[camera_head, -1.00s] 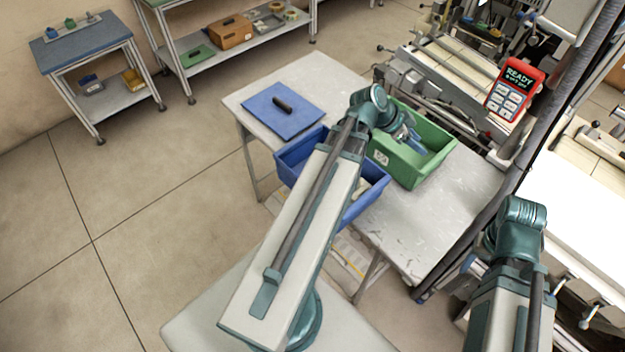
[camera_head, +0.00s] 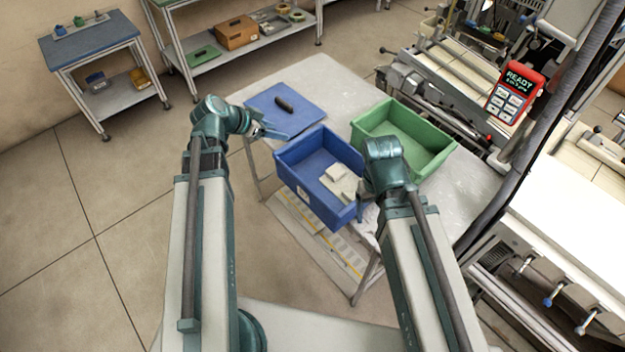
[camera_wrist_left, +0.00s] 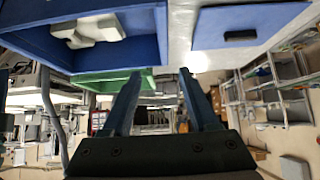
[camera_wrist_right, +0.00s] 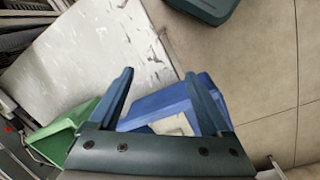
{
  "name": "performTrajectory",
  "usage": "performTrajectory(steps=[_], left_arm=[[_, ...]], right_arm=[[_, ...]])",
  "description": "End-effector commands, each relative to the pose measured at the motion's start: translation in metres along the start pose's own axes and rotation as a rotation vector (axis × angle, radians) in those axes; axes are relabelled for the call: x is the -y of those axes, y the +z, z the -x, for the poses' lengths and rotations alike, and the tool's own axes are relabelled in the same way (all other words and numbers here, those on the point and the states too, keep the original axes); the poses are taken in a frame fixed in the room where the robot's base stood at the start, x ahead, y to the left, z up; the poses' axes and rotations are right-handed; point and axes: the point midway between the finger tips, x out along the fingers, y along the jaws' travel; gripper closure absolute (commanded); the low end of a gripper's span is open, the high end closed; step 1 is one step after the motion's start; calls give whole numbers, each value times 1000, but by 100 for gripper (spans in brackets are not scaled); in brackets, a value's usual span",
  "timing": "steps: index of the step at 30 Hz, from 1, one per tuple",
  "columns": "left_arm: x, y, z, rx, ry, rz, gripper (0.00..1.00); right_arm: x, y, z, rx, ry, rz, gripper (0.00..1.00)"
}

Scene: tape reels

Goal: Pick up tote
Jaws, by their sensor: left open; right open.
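A blue tote (camera_head: 304,193) stands on the near edge of the grey table, with pale pieces (camera_head: 342,180) inside. A green tote (camera_head: 425,150) stands behind it to the right. My left gripper (camera_head: 272,132) is open and empty at the left, beside the blue tote's far left corner; its fingers show in the left wrist view (camera_wrist_left: 158,88). My right arm's wrist covers the blue tote's right side in the head view. My right gripper (camera_wrist_right: 160,92) is open in the right wrist view, with the blue tote (camera_wrist_right: 158,104) beyond and between its fingers.
A blue lid (camera_head: 287,112) with a dark handle lies on the table (camera_head: 325,72) behind the blue tote. A machine with a red READY panel (camera_head: 514,92) stands at the right. Shelves with small items stand at the back left. The floor at the left is clear.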

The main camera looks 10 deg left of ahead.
Motion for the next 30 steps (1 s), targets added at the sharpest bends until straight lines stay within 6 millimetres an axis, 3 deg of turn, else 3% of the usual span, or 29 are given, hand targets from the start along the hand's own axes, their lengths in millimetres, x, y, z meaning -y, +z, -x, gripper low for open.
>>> performTrajectory(steps=[3, 9, 15, 30], left_arm=[[1, 3, -16, 0, 1, -1, 40], [2, 5, -54, 0, 1, -2, 40], [2, 3, -80, 0, 1, -1, 40], [4, 5, -96, 0, 0, -1, 40]], right_arm=[[1, -1, -13, 0, 0, -1, 0], [4, -2, -42, 0, 0, -1, 0], [6, -3, -58, 0, 0, -1, 0], [7, -4, -71, 0, 0, -1, 0]])
